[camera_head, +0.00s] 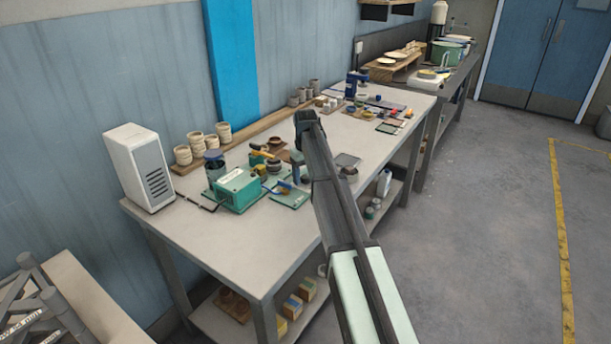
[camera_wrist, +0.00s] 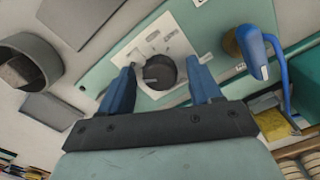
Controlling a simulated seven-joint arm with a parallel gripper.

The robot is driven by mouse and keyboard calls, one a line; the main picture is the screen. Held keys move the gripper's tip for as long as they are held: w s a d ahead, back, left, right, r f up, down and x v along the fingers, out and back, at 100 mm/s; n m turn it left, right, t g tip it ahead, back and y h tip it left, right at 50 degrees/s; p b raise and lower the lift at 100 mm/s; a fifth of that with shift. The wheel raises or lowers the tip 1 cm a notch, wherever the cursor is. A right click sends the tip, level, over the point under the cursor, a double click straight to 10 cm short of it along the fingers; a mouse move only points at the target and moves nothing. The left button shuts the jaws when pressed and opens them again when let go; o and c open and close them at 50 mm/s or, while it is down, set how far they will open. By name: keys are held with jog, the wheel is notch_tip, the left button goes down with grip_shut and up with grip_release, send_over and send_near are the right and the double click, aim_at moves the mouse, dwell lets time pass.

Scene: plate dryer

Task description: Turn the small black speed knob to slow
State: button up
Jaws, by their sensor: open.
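The small black speed knob (camera_wrist: 159,72) shows in the wrist view on a white label plate (camera_wrist: 150,45) with printed marks, on the green base (camera_wrist: 110,70). A pointer mark on the knob faces left; the label text is too small to read. My gripper (camera_wrist: 160,82) is open, its two blue fingers on either side of the knob with a gap to each. Whether the fingertips are level with the knob, I cannot tell. In the head view my gripper (camera_head: 298,168) is over the table beside the green device, and my arm hides the knob.
A blue lever-like part (camera_wrist: 250,50) stands close to the right finger. A grey round cup (camera_wrist: 28,62) is at the left. In the head view, the green box (camera_head: 237,190), a white heater-like box (camera_head: 140,168) and several cups (camera_head: 196,143) stand on the table (camera_head: 185,220). Its front left is clear.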

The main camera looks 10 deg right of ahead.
jog(key=c, duration=1)
jog(key=shift+c, duration=0.2)
jog(key=shift+m, duration=0.3)
jog(key=m, duration=0.3)
jog(key=shift+m, duration=2)
jog(key=o, duration=1)
